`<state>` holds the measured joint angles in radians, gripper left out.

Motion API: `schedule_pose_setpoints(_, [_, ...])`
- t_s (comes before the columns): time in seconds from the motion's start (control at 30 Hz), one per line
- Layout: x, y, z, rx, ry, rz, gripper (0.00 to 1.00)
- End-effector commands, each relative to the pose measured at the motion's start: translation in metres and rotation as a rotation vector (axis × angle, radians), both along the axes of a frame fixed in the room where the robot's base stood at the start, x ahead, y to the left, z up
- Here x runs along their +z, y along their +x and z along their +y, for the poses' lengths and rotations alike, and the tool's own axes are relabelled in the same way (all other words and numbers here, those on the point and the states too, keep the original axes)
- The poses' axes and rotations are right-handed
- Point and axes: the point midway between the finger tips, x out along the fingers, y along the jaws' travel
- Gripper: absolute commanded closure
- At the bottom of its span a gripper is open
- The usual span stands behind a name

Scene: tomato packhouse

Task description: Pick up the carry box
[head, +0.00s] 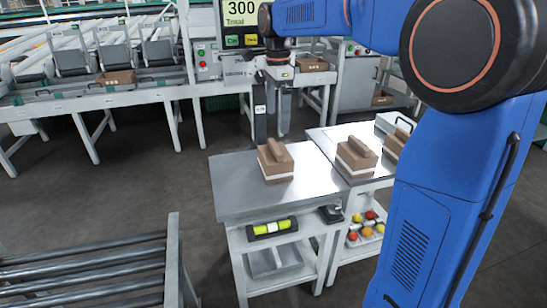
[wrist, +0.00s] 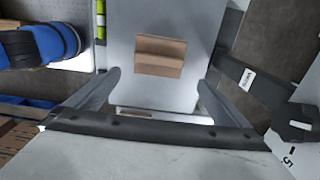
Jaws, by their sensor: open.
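A brown carry box (head: 275,166) with a raised handle along its top and a white band near its base stands on the left grey table (head: 235,190). My gripper (head: 271,128) is open and empty, pointing down above and behind the box, apart from it. In the wrist view the box (wrist: 160,57) shows from above on the pale table top, beyond the fingertips and roughly centred between them. My gripper's two fingers (wrist: 160,78) are spread wide there, with nothing between them.
A second table at right holds similar boxes (head: 357,160) and a pale case. Its lower shelf holds tomatoes (head: 365,228). A yellow-green tool (head: 271,228) lies under the left table. A roller conveyor (head: 80,265) stands at front left. A packing line with a screen (head: 241,14) stands behind.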

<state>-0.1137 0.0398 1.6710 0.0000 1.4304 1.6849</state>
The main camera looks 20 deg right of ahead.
Motion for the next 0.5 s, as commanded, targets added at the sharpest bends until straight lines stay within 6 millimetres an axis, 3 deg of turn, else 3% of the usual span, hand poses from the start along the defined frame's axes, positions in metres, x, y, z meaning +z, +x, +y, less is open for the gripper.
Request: schedule_pose_setpoints(0.5, [-0.086, -0.001, 0.000, 0.000, -0.001, 0.004, 0.00])
